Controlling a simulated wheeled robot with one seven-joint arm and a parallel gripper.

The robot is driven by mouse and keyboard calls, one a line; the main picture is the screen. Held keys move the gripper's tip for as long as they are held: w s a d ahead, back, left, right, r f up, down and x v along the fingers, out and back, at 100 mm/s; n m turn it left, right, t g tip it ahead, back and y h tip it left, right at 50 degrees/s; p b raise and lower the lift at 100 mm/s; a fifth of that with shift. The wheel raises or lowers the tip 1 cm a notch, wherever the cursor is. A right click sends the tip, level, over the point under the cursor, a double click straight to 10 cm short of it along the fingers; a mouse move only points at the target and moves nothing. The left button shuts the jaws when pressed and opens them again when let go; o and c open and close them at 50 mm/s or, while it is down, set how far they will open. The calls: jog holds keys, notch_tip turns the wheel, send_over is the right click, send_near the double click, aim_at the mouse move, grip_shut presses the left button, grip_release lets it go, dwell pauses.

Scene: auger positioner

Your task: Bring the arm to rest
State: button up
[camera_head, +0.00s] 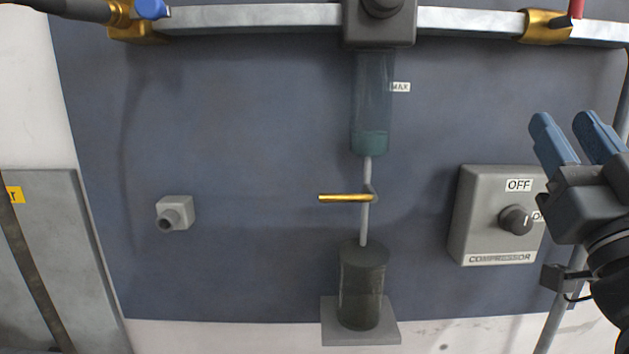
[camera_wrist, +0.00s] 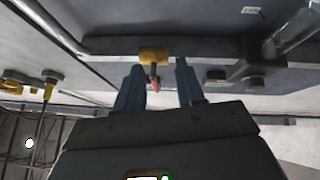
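My gripper (camera_head: 559,124) is at the right side of the head view, in front of the panel and beside the compressor box. Its two blue fingers point up and to the left, with a gap between them and nothing held. In the wrist view my gripper (camera_wrist: 158,80) also shows its fingers apart. A brass valve with a red handle (camera_wrist: 153,67) appears beyond the gap between them, apart from the fingers as far as I can tell.
The compressor box (camera_head: 484,215) has a dark knob (camera_head: 515,220) beside OFF and partly hidden ON labels. A clear cylinder (camera_head: 372,105) marked MAX hangs mid-panel above a yellow lever (camera_head: 345,198) and a dark canister (camera_head: 362,290). A pipe (camera_head: 260,17) crosses the top.

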jog(key=s+a+f+n+g+y, duration=0.15)
jog(key=s+f, duration=0.25)
jog(key=f, duration=0.4)
jog(key=s+f+g, duration=0.2)
jog(key=s+f, duration=0.3)
jog(key=f, duration=0.3)
jog(key=s+f+g+y, duration=0.1)
jog(key=s+f, duration=0.3)
jog(key=f, duration=0.5)
jog(key=s+a+f+g, duration=0.1)
jog(key=s+f, duration=0.3)
jog(key=s, duration=0.7)
jog(key=s+a+f+m+g, duration=0.1)
jog(key=s+f+g, duration=0.3)
jog(key=s, duration=0.7)
jog(key=shift+s+a+f, duration=0.2)
jog(key=shift+a+f, duration=0.25)
jog(key=shift+f, duration=0.1)
